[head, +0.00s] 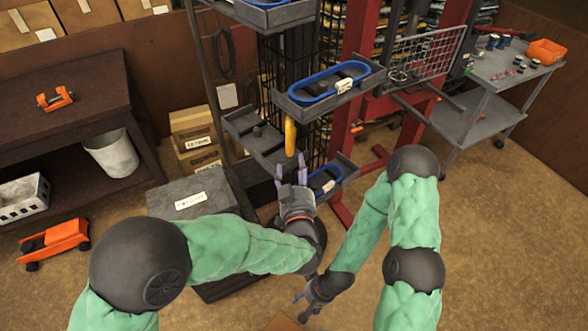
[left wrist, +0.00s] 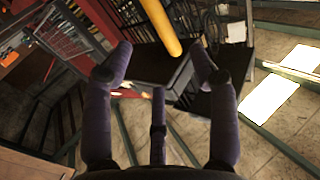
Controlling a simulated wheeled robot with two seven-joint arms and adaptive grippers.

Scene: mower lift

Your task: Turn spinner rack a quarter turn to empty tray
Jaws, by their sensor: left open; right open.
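The spinner rack stands at the centre of the head view, with grey trays around a black mesh column (head: 278,75). An upper tray (head: 300,112) holds a blue belt (head: 325,82), and a lower right tray (head: 345,178) holds another. A lower left tray (head: 240,120) shows no belt. A yellow handle (head: 290,137) hangs down from the rack; it also shows in the left wrist view (left wrist: 160,27). My left gripper (head: 292,168) is open just below the handle, apart from it, fingers pointing up. My right gripper (head: 302,303) is open and empty, low near the floor.
A red lift post (head: 350,120) stands right behind the rack. A grey box (head: 190,198) and cardboard boxes (head: 195,135) stand left of it. A grey cart (head: 500,75) is at the right, a dark bench (head: 70,105) at the left. Floor at the right is clear.

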